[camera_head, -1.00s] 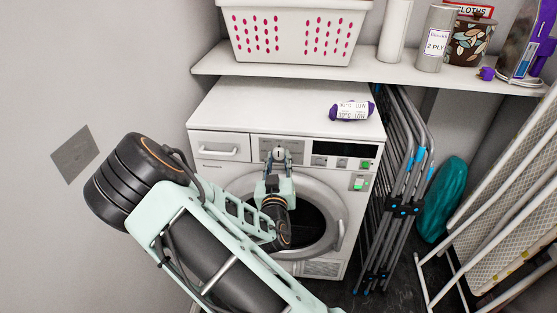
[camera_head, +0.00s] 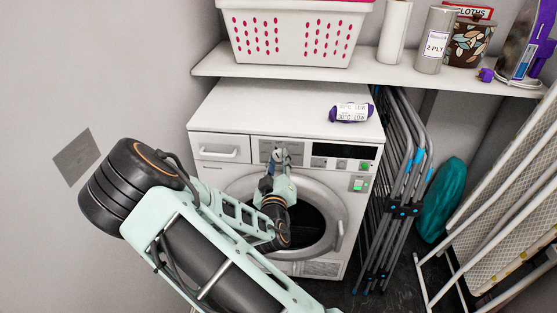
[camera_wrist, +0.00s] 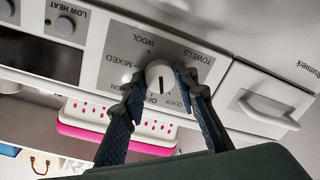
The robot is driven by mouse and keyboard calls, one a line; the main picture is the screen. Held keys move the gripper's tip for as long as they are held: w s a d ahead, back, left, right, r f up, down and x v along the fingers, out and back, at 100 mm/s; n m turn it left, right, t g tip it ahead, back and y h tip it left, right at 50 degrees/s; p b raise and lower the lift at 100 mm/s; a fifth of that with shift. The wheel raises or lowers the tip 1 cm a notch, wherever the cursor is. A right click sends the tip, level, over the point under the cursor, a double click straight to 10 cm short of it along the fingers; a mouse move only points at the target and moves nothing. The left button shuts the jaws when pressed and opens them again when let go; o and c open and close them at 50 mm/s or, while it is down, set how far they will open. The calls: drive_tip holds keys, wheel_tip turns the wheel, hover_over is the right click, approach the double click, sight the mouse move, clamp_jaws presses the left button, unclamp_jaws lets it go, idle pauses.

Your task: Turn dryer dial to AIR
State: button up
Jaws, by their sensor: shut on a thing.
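The dryer (camera_head: 300,110) is white and stands under the shelf. Its large round white dial (camera_wrist: 159,73) sits on a grey panel, with a dark line running nearly up and down in the wrist view. Around it I read WOOL, TOWELS, MIXED and QUICK, upside down, with other words partly covered by a finger. My gripper (camera_wrist: 160,84) is shut on this dial, one finger on each side; in the head view my gripper (camera_head: 281,157) hides the dial. A smaller knob (camera_wrist: 63,26) sits beside a LOW HEAT label. I can read no AIR label.
A purple item with a white label (camera_head: 350,113) lies on the dryer top. The drawer handle (camera_wrist: 268,110) is beside the dial panel. Folded grey racks (camera_head: 402,190) stand close on the right. A shelf with a white basket (camera_head: 294,35) is above.

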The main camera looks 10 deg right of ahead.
drive_tip(key=n+p, duration=0.1)
drive_tip(key=n, duration=0.5)
drive_tip(key=shift+r+h, duration=0.1)
drive_tip(key=shift+h, duration=0.2)
drive_tip(key=n, duration=0.3)
drive_tip(key=n+p, duration=0.1)
drive_tip(key=n, duration=0.2)
drive_tip(key=shift+g+h, duration=0.3)
drive_tip(key=o, duration=1.2)
drive_tip(key=shift+c, duration=0.2)
drive_tip(key=shift+a, duration=0.1)
drive_tip(key=v, duration=1.2)
